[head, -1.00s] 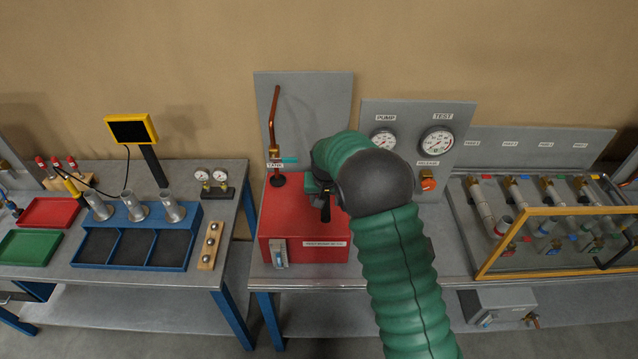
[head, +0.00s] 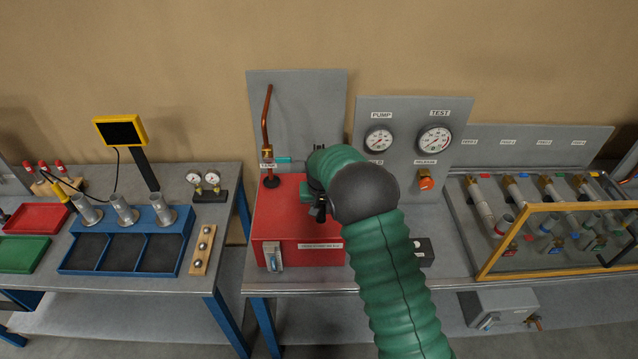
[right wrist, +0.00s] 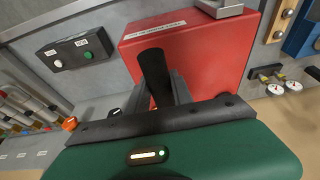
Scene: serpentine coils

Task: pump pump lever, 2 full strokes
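The red pump box (head: 262,228) stands on the bench in the middle of the head view. The pump lever's black handle (head: 320,213) shows at the box's right side, mostly hidden by my right arm. In the right wrist view the black handle (right wrist: 154,72) stands up between the two grey fingers of my right gripper (right wrist: 165,95), which appear closed around it. In the head view my right gripper (head: 314,190) is at the handle, partly covered by its own green wrist. My left gripper is not in view.
Behind are the pump gauge (head: 379,140), the test gauge (head: 434,139) and an orange release knob (head: 425,181). A black two-button box (head: 424,252) stands right of my arm. A copper pipe (head: 266,120) rises behind the red box. A yellow-framed guard (head: 490,262) is at right.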

